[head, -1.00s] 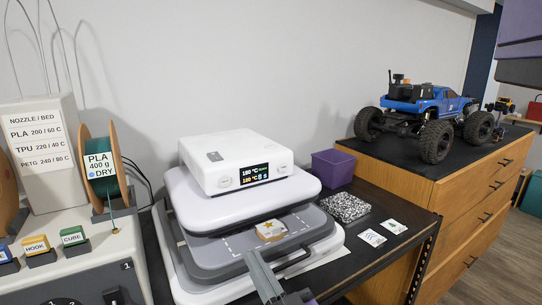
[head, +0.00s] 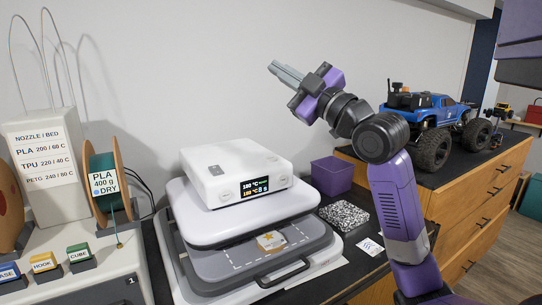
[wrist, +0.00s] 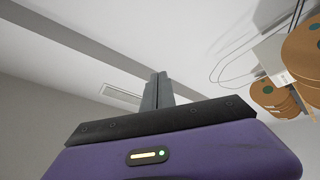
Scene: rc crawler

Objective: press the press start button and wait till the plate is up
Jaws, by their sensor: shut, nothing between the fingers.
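The heat press (head: 236,165) is white with a grey lower part and stands on the dark table. Its display (head: 254,187) reads about 180 °C in white and yellow with small green marks. Pale round buttons sit left of it (head: 224,193) and right of it (head: 283,180); their labels are too small to read. The white upper plate (head: 240,215) stands above the grey lower plate (head: 225,270), with a gap between. A small tan piece with a star (head: 270,241) lies on the lower plate. My gripper (head: 273,67) is shut and empty, high above the press; it also shows in the wrist view (wrist: 158,76).
A purple bin (head: 333,175) and a speckled block (head: 344,215) stand right of the press. A blue crawler truck (head: 425,110) is on the wooden cabinet. A spool (head: 105,185) and label blocks are at left. The air above the press is free.

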